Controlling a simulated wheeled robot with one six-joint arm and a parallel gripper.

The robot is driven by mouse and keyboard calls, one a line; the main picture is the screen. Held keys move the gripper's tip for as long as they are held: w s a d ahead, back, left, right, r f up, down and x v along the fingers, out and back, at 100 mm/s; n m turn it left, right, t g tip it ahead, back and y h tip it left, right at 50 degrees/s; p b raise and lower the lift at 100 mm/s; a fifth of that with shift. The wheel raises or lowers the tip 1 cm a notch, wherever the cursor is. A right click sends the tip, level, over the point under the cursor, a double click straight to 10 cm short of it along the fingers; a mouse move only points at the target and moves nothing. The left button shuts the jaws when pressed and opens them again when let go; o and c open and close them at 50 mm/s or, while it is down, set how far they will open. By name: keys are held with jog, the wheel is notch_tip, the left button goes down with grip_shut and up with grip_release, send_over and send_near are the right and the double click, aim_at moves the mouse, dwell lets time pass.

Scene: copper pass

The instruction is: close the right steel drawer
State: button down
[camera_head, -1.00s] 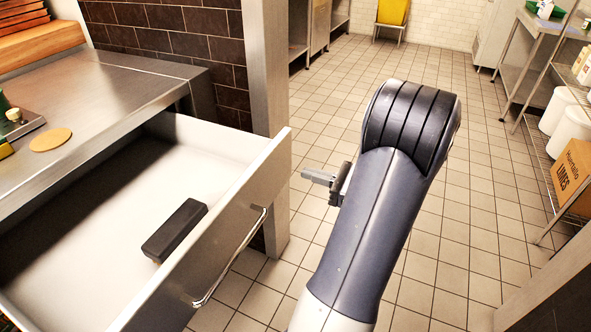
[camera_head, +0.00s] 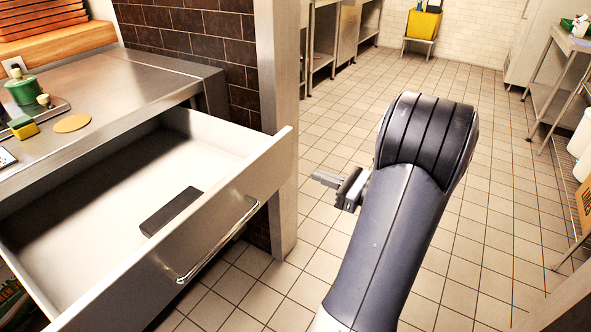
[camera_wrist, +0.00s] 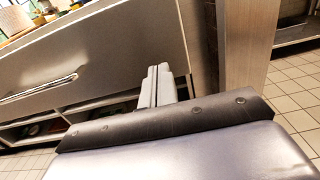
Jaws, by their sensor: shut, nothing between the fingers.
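The steel drawer (camera_head: 240,190) is pulled well out below the steel counter in the head view. Its front carries a bar handle (camera_head: 222,243), and a dark flat block (camera_head: 171,211) lies inside on its floor. In the wrist view the drawer front (camera_wrist: 110,50) and handle (camera_wrist: 40,89) fill the upper left. My gripper (camera_head: 318,178) is to the right of the drawer front in the head view, apart from the handle. In the wrist view its fingers (camera_wrist: 158,75) are together and empty, beside the drawer front's right end; I cannot tell whether they touch it.
The steel counter (camera_head: 125,80) holds a green pot (camera_head: 22,90), a yellow sponge (camera_head: 23,127) and a round tan disc (camera_head: 72,123). A post (camera_head: 278,110) stands just behind the drawer's right end. Tiled floor (camera_head: 330,110) is open beyond. Shelving stands at right.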

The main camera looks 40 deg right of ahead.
aim_at(283, 163)
jog(key=b+x, duration=0.1)
jog(key=x, duration=0.7)
jog(key=shift+a, duration=0.25)
